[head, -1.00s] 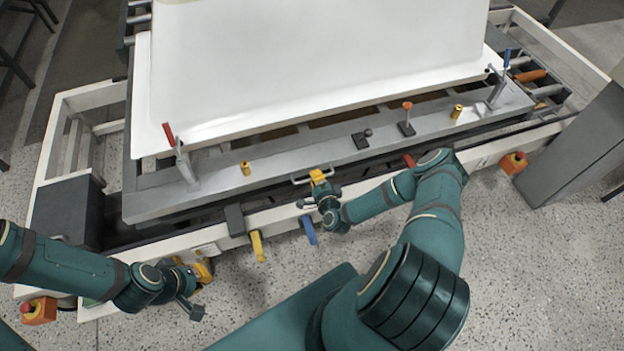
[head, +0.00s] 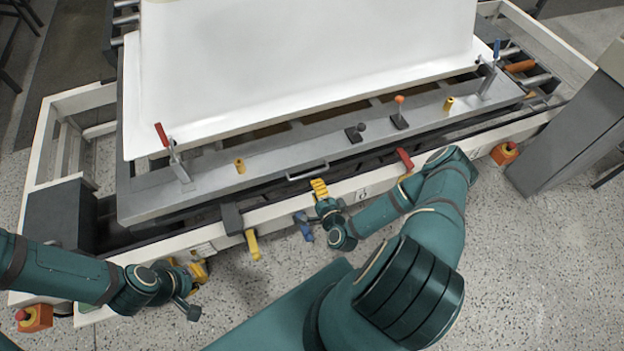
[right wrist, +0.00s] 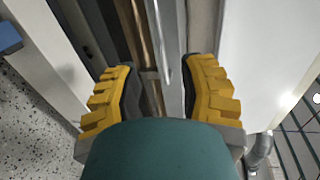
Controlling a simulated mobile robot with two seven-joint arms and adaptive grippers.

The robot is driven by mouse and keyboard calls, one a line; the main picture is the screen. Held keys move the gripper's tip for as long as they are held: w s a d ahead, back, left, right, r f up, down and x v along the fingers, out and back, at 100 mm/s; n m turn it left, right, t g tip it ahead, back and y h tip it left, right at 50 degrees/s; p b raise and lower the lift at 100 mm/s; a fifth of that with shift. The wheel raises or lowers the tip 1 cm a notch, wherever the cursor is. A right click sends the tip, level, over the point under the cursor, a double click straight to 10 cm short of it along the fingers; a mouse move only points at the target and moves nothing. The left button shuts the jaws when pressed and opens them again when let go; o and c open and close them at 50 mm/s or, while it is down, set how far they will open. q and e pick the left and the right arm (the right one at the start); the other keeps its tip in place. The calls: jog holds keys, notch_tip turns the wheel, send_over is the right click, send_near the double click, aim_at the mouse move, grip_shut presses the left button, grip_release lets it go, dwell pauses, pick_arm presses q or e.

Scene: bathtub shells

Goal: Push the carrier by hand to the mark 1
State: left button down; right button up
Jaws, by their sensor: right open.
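The carrier (head: 215,180) is a long grey metal frame bearing a big white shell (head: 300,70). Its bar handle (head: 307,171) is at the middle of its front edge. My right gripper (head: 319,184) is open and empty, just in front of and below the handle. In the right wrist view, its yellow fingers (right wrist: 160,88) stand apart before the carrier's edge. My left gripper (head: 200,272) is low at the left by the front beam; its jaws are unclear. A small label (head: 362,194) is on the front beam, but I cannot read its figure.
A yellow lever (head: 252,244), a blue lever (head: 303,226) and a red lever (head: 404,158) sit along the pale front beam (head: 280,214). Orange stop buttons stand at the right (head: 505,153) and left (head: 34,317). A grey cabinet (head: 565,140) stands at the right.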

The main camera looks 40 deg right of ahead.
jog(key=shift+v, duration=2.1)
jog(key=w+a+r+n+g+y, duration=0.1)
jog(key=a+r+n+g+y, duration=0.2)
jog(key=a+n, duration=0.35)
jog(key=w+a+r+n+g+y, duration=0.1)
jog(key=w+a+n+g+y, duration=0.1)
jog(key=a+n+g+y, duration=0.4)
jog(key=s+a+r+n+g+h, duration=0.1)
jog(key=s+a+r+n+g, duration=0.3)
jog(key=s+a+r+n, duration=0.2)
notch_tip(320, 180, up, 2)
jog(key=s+a, duration=0.2)
jog(key=s, duration=0.1)
jog(key=shift+a+r+n+g, duration=0.25)
jog(key=shift+n+g, duration=0.05)
jog(key=shift+n, duration=0.05)
